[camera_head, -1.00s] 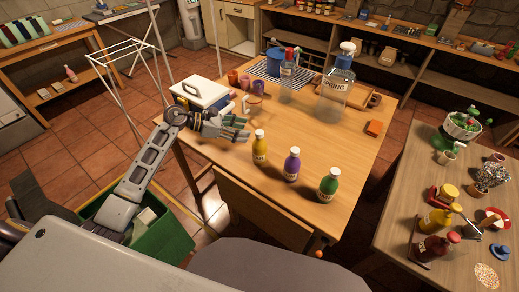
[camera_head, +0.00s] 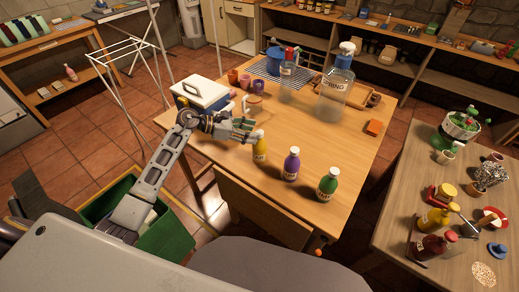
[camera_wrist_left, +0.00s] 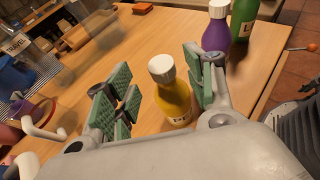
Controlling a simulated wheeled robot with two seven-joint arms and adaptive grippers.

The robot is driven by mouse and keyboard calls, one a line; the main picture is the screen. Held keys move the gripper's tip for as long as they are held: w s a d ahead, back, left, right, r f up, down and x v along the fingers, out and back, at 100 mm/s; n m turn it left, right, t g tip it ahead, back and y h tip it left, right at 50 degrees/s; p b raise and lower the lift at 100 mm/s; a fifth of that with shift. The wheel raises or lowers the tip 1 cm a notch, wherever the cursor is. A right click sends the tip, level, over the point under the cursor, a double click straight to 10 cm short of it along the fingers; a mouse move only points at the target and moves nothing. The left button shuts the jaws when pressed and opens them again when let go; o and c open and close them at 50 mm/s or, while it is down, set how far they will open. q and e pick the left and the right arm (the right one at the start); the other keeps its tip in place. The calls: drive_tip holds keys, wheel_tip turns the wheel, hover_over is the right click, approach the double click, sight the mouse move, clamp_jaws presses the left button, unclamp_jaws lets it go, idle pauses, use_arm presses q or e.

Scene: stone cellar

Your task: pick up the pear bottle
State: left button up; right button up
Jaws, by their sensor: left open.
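Three white-capped bottles stand upright on the wooden table (camera_head: 225,168): a yellow one (camera_head: 259,152), a purple one (camera_head: 291,164) and a green one (camera_head: 328,184). My left gripper (camera_head: 248,135) is open, just left of the yellow bottle. In the left wrist view, its green-padded fingers (camera_wrist_left: 160,90) are spread with the yellow bottle (camera_wrist_left: 172,100) showing between them. The purple bottle (camera_wrist_left: 216,35) and green bottle (camera_wrist_left: 243,18) stand beyond the right finger. My right gripper is not in view.
An orange block (camera_head: 374,128) lies right. The table's middle is clear.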

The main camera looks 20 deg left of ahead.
sight(260, 132)
use_arm(q)
drive_tip(key=shift+p+x, duration=0.45)
drive_tip(key=shift+x, duration=0.85)
drive_tip(key=shift+d+f, duration=0.2)
drive_tip(key=shift+d, duration=0.1)
drive_tip(key=shift+w+d+f, duration=0.2)
drive_tip(key=shift+w+d, duration=0.05)
drive_tip(key=shift+d, duration=0.1)
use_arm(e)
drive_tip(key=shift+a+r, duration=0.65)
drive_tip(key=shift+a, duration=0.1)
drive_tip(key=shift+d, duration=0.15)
use_arm(q)
drive_tip(key=c, duration=0.7)
clamp_jaws()
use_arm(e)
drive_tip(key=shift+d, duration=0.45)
